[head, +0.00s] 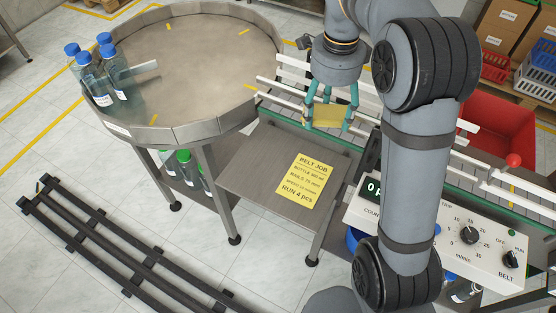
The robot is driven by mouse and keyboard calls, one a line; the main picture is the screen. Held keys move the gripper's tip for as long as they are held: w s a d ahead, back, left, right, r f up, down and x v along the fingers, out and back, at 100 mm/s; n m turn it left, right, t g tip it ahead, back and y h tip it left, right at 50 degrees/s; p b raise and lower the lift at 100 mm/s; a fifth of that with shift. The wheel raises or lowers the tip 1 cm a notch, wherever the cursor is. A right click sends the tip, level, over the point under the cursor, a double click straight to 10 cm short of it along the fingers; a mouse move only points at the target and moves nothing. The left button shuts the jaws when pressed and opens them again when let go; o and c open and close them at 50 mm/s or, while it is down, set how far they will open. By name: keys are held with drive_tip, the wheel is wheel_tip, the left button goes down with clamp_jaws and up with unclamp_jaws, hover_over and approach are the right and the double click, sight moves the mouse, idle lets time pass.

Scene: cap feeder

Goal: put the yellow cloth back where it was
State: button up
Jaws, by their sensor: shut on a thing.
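The yellow cloth (325,114) shows as a small folded yellow patch between the teal fingers of my gripper (328,119). My gripper points down over the conveyor (375,145), just right of the round table, and is shut on the cloth. The fingers cover the cloth's sides. I cannot tell whether the cloth touches the belt or hangs above it.
Blue-capped bottles (97,75) stand at the left of the round steel table (205,55), otherwise mostly clear. A yellow job sheet (305,181) lies on the grey shelf (252,165). The control box (445,230), red bin (500,125) and white guide rails (285,97) are nearby.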

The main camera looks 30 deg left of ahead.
drive_tip(key=s+a+f+m+b, duration=0.1)
drive_tip(key=s+a+f+m, duration=0.2)
drive_tip(key=a, duration=0.4)
drive_tip(key=s+a+f+m+b, duration=0.1)
drive_tip(key=s+a+f+m, duration=0.1)
drive_tip(key=s+a, duration=0.4)
hover_over(259, 160)
wheel_tip(259, 160, down, 6)
drive_tip(key=shift+r+p, duration=0.1)
drive_tip(key=shift+p, duration=0.2)
wheel_tip(259, 160, down, 4)
drive_tip(key=shift+r+p, duration=0.15)
drive_tip(key=shift+p, duration=0.15)
drive_tip(key=shift+f, duration=0.4)
drive_tip(key=shift+f+b, duration=0.25)
drive_tip(key=shift+b, duration=0.1)
drive_tip(key=o, duration=1.1)
drive_tip(key=shift+r, duration=0.15)
